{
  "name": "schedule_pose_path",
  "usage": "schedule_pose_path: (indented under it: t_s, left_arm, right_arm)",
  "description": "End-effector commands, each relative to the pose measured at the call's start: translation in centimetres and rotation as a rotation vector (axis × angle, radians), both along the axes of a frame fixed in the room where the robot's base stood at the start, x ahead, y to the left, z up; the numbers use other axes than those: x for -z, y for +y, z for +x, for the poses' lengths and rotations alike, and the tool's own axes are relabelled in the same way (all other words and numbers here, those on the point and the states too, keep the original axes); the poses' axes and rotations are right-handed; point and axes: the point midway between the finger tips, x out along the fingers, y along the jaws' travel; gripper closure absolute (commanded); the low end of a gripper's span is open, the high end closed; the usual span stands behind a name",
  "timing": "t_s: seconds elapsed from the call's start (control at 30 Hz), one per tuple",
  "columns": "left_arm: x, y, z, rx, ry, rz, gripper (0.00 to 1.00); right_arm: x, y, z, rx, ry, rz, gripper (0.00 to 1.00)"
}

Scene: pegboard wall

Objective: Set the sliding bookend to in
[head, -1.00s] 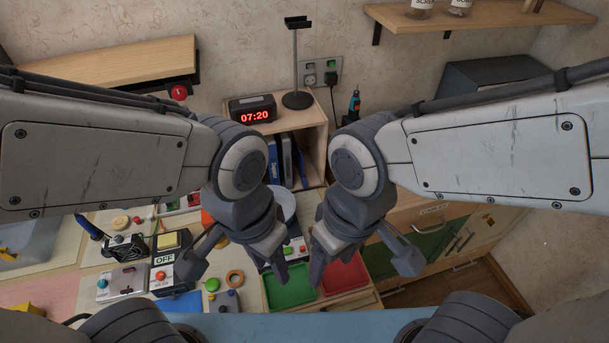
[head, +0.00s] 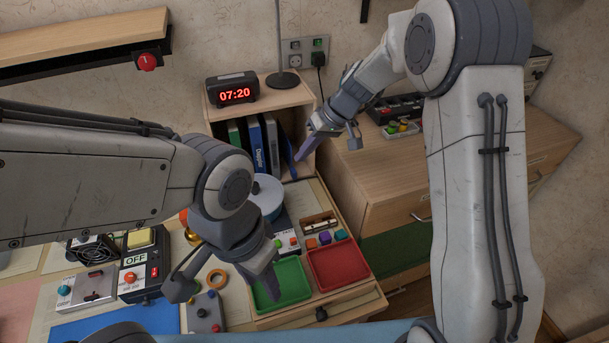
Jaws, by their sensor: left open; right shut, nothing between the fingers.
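A wooden cubby (head: 213,114) holds a short row of upright books (head: 256,146). A thin blue upright piece, which looks like the sliding bookend (head: 291,168), stands right of the books, apart from them. My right gripper (head: 301,154) is shut and empty, its tips at the cubby's right side in front of the bookend. It partly covers the bookend, and I cannot tell whether they touch. My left gripper (head: 272,284) is open and empty, low over the green tray.
A red-digit clock (head: 232,91) and a stand (head: 283,82) are on the cubby. Below are a green tray (head: 292,298), a red tray (head: 339,265), a round blue-grey pot (head: 267,196) and several switch boxes. A wooden cabinet (head: 470,170) stands at the right.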

Motion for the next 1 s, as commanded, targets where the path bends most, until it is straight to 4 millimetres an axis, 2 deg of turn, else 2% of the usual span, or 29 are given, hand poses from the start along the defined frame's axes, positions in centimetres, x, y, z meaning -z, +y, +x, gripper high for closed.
schedule_pose_path:
  t_s: [0.03, 0.1, 0.2, 0.3, 0.47, 0.8, 1.0]
  left_arm:
    - [1.6, 0.0, 0.0, 0.000, 0.000, 0.000, 0.55]
    - [2.3, 0.0, 0.0, 0.000, 0.000, 0.000, 0.55]
    - [2.8, 0.0, 0.0, 0.000, 0.000, 0.000, 0.55]
    - [2.9, 0.0, 0.0, 0.000, 0.000, 0.000, 0.55]
    - [2.5, 0.0, 0.0, 0.000, -0.001, -0.001, 0.55]
    - [1.4, 0.0, 0.0, 0.000, -0.001, -0.001, 0.55]
    - [1.1, 0.0, 0.0, 0.000, 0.000, 0.000, 0.55]
  right_arm:
    - [3.0, -1.9, 2.6, 0.031, -0.020, 0.026, 1.00]
    - [4.9, -3.8, 5.0, 0.054, -0.054, 0.052, 1.00]
    - [6.6, -5.7, 7.2, 0.075, -0.092, 0.076, 1.00]
    - [7.2, -6.5, 8.2, 0.083, -0.110, 0.085, 1.00]
    - [8.4, -5.7, 8.6, 0.080, -0.111, 0.087, 1.00]
    - [13.2, -2.4, 10.0, 0.079, -0.110, 0.085, 1.00]
    - [14.8, -1.3, 10.5, 0.081, -0.112, 0.085, 1.00]
